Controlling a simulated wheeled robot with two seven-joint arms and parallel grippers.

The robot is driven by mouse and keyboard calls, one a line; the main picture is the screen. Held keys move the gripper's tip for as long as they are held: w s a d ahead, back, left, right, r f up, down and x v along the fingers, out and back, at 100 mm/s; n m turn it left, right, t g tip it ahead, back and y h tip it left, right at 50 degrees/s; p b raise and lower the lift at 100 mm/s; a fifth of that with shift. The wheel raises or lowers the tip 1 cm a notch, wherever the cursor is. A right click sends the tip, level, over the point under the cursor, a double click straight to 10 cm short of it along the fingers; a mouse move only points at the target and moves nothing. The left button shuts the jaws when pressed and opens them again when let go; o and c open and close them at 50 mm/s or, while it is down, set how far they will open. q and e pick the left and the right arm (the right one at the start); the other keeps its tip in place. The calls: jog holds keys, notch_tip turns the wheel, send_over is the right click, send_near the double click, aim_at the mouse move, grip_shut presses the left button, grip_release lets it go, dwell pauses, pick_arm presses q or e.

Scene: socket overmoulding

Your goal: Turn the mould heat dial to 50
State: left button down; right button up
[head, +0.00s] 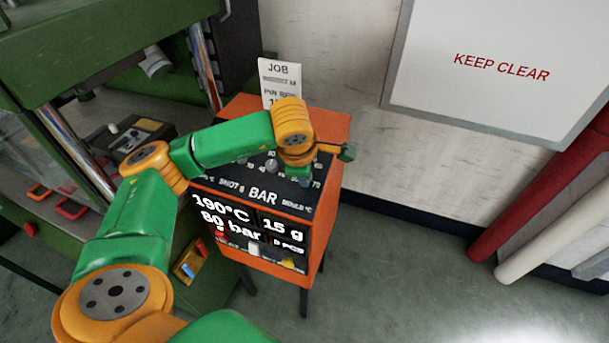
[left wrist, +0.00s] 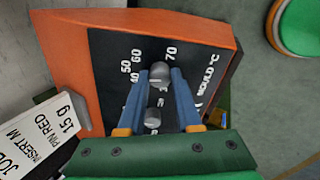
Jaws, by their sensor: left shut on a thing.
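The orange control box (head: 335,135) has a black sloping top panel with dials. In the left wrist view, the mould heat dial (left wrist: 160,71) is a grey round knob by the numbers 40, 50, 60 and 70 and the label "MOULD °C". My left gripper (left wrist: 162,78) has its two blue fingers on either side of this knob, shut on it. Where the knob points is too small to tell. Another grey knob (left wrist: 152,117) shows between the fingers, nearer the wrist. In the head view my left gripper (head: 305,181) is at the panel's right side, mostly hidden by my wrist.
A job card (head: 280,82) stands at the box's back edge; it also shows in the left wrist view (left wrist: 40,140). A green machine (head: 90,45) stands left of the box. A "KEEP CLEAR" board (head: 500,68) hangs behind. The floor (head: 400,270) on the right is free.

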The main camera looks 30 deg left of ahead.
pick_arm(q)
jog(key=shift+m, duration=0.5)
jog(key=c, duration=0.6)
grip_release()
jog(key=b+v, duration=0.1)
jog(key=v, duration=0.6)
jog(key=shift+d+f, duration=0.1)
